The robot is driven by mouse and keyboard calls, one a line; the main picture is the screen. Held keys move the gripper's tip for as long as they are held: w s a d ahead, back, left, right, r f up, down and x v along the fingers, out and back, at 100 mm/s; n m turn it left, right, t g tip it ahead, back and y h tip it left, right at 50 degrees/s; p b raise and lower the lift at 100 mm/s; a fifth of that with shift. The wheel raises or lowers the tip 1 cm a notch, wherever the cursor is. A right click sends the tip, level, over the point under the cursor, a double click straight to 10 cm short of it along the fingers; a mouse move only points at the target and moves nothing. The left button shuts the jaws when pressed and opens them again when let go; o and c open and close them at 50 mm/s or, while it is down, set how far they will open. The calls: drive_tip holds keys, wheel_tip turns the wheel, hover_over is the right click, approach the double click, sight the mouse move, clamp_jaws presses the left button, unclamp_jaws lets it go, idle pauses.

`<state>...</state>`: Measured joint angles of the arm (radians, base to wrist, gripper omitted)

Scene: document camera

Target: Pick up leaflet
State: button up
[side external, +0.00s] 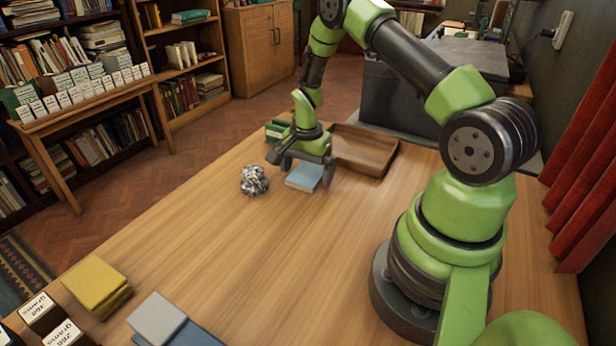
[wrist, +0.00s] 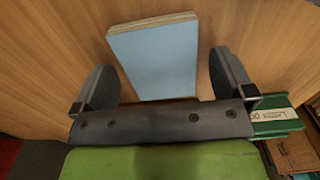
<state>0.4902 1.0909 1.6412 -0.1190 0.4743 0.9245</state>
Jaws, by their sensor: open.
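A light-blue booklet (side external: 305,177), which may be the leaflet, lies flat on the wooden table below my gripper (side external: 306,170). In the wrist view the blue booklet (wrist: 155,60) shows its plain cover and pale page edges, slightly turned. My gripper also shows in the wrist view (wrist: 164,68), with one dark finger on each side of the booklet. The jaws are open, with a gap on both sides. I cannot tell how far the fingertips are above the table.
A brown wooden tray (side external: 372,146) stands right behind the booklet. A green book or box (side external: 276,130) is at the table's back edge. Yellow (side external: 96,284) and grey books (side external: 157,318) lie at the front. The table's middle is clear.

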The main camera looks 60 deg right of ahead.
drive_tip(key=shift+f, duration=0.3)
drive_tip(key=c, duration=0.9)
drive_tip(key=shift+c, duration=0.2)
drive_tip(key=shift+r, duration=0.2)
